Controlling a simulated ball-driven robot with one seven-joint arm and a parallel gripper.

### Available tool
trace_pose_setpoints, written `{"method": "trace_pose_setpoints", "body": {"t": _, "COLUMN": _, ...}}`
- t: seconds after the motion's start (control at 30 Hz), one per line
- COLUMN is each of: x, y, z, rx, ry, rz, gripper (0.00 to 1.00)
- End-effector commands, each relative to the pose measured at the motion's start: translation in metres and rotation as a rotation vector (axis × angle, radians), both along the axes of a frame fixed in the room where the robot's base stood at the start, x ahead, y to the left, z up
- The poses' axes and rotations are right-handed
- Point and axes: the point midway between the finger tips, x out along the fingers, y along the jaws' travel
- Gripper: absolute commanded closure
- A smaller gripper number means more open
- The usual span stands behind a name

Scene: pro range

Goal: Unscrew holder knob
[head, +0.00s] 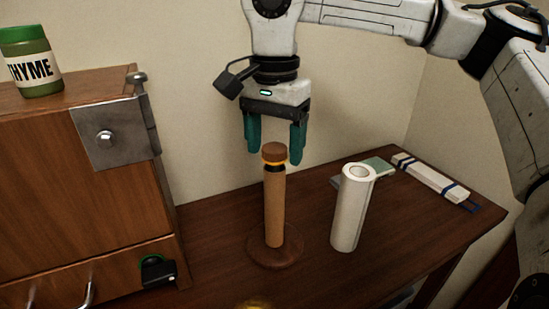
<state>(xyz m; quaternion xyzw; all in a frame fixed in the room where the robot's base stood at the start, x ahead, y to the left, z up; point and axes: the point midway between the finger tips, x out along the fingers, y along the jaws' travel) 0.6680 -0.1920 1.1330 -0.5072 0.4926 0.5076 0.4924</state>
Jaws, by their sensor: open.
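The holder (274,210) is an upright light-wood post on a round dark base, standing on the brown table. Its knob (274,149) is a brown round cap at the top of the post. A glowing orange ring and a dark band show just under the knob. My gripper (276,145) points down with its two teal fingers apart. The fingertips are around the height of the knob, one to each side of it in the picture. I cannot tell the depth between the fingers and the knob, or whether they touch. Nothing is seen held in the gripper.
A white paper roll (351,212) stands upright right of the holder. Behind it lie a pale green flat item (378,167) and a white strip with blue bands (430,177). A wooden cabinet (90,190) stands at left with a thyme jar (31,62) on top.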

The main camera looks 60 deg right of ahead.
Motion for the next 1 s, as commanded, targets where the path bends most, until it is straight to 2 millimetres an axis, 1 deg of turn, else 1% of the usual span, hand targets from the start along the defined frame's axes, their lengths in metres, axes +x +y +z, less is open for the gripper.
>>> {"method": "trace_pose_setpoints", "body": {"t": 0.13, "x": 0.0, "y": -0.0002, "z": -0.0002, "rx": -0.001, "ry": 0.0, "rz": -0.094, "gripper": 0.28}}
{"method": "trace_pose_setpoints", "body": {"t": 0.47, "x": 0.0001, "y": -0.0003, "z": -0.0003, "rx": -0.001, "ry": -0.001, "rz": -0.126, "gripper": 0.28}}
{"method": "trace_pose_setpoints", "body": {"t": 0.57, "x": 0.0002, "y": -0.0006, "z": -0.0018, "rx": -0.002, "ry": -0.001, "rz": -0.219, "gripper": 0.28}}
{"method": "trace_pose_setpoints", "body": {"t": 0.8, "x": 0.0002, "y": -0.0007, "z": -0.0017, "rx": -0.001, "ry": -0.002, "rz": -0.524, "gripper": 0.28}}
{"method": "trace_pose_setpoints", "body": {"t": 0.9, "x": 0.0001, "y": -0.0004, "z": -0.0008, "rx": 0.0, "ry": -0.001, "rz": -0.6, "gripper": 0.28}}
{"method": "trace_pose_setpoints", "body": {"t": 1.0, "x": 0.0, "y": -0.0003, "z": 0.0001, "rx": 0.0, "ry": -0.001, "rz": -0.627, "gripper": 0.28}}
